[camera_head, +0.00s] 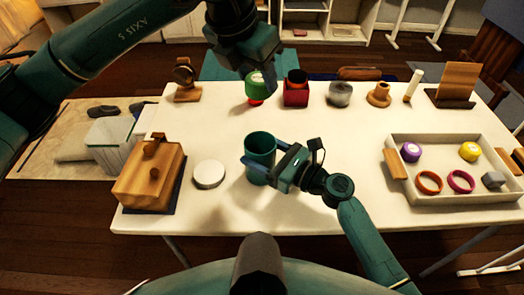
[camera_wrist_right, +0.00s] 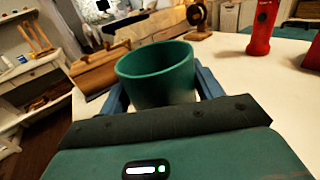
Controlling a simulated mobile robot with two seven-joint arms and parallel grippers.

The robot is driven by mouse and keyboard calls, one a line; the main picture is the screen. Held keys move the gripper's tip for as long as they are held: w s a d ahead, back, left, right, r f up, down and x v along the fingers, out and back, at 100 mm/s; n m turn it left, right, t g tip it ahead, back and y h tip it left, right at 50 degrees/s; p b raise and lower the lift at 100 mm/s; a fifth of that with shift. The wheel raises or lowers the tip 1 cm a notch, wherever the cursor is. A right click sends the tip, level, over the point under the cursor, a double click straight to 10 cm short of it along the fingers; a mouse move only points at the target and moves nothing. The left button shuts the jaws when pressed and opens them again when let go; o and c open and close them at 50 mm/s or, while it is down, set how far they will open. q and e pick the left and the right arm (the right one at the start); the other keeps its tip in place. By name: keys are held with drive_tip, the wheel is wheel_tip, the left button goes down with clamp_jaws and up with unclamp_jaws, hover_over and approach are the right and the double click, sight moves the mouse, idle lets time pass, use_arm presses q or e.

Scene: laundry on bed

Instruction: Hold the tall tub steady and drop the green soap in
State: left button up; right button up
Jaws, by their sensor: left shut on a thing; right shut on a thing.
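The tall tub (camera_head: 260,143) is dark teal and stands upright on the white table. My right gripper (camera_head: 268,158) is shut on it, with its blue fingers on either side. In the right wrist view, the tub (camera_wrist_right: 158,75) sits between the two fingers with its open rim facing up. The green soap (camera_head: 255,86) is a round piece with a pale mark on it. My left gripper (camera_head: 258,72) is shut on the soap and holds it up, beyond the tub in the head view. The soap is not seen in the right wrist view.
A red upright object (camera_wrist_right: 262,27) shows partly behind the soap in the head view. A red box (camera_head: 296,95) stands beside it. A white disc (camera_head: 209,174) and a wooden box (camera_head: 150,180) lie left of the tub. A tray (camera_head: 450,198) with rings and soaps is at right.

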use_arm(q)
wheel_tip(320, 180, down, 11)
drive_tip(key=shift+f, duration=0.15)
idle(1.1)
drive_tip(key=o, duration=1.1)
drive_tip(key=v, duration=1.2)
use_arm(e)
drive_tip(key=o, duration=1.1)
drive_tip(key=shift+c, duration=0.2)
drive_tip(key=shift+d, duration=0.1)
drive_tip(key=v, duration=1.2)
